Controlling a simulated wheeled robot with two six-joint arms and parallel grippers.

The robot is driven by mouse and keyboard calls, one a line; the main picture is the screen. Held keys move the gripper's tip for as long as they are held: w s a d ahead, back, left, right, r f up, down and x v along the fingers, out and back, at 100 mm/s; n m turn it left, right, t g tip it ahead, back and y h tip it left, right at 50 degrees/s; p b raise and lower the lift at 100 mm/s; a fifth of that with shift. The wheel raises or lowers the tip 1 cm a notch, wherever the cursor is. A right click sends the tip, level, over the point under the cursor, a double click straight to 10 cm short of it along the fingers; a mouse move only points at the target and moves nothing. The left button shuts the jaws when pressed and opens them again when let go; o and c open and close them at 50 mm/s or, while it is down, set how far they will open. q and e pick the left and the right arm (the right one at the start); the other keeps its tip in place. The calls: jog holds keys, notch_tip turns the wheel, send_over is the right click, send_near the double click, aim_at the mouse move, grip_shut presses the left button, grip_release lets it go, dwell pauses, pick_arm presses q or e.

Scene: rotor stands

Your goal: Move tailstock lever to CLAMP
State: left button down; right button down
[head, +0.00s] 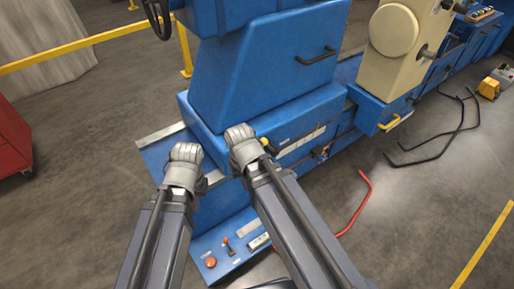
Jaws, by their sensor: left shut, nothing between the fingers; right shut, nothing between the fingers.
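The large blue machine housing (262,70) stands in the middle of the head view. A small yellow knob (265,142) shows on its lower front, just right of my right gripper; it may be the end of the tailstock lever. The rest of that lever is hidden or too small to make out, and no CLAMP marking is readable. My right gripper (239,133) is shut and empty, close beside the knob; I cannot tell whether they touch. My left gripper (186,152) is shut and empty, in front of the housing's left corner.
A blue control panel (230,248) with a red button lies below. A cream machine head (405,40) stands at the right. A yellow rail (85,42) runs at upper left.

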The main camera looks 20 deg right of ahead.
jog(key=w+d+f+m+t+h+b, duration=0.1)
jog(key=w+d+f+m+t+b, duration=0.1)
jog(key=w+d+f+b, duration=0.4)
jog(key=w+a+r+t+h, duration=0.3)
jog(key=w+a+r, duration=0.2)
jog(key=w, duration=0.5)
jog(key=shift+a+r+t+h+p, duration=0.15)
jog(key=shift+a+t+h+p, duration=0.15)
jog(key=shift+a+t+p, duration=0.15)
jog(key=shift+w, duration=0.15)
jog(key=b, duration=0.7)
send_near(267, 145)
jog(key=shift+w+a+f, duration=0.25)
jog(key=shift+w+f, duration=0.35)
jog(key=shift+f, duration=0.1)
jog(key=shift+w+a+f, duration=0.2)
jog(key=shift+w+f, duration=0.45)
jog(key=shift+f, duration=0.05)
jog(key=shift+w+a+f, duration=0.25)
jog(key=shift+w+f, duration=0.35)
jog(key=shift+f, duration=0.1)
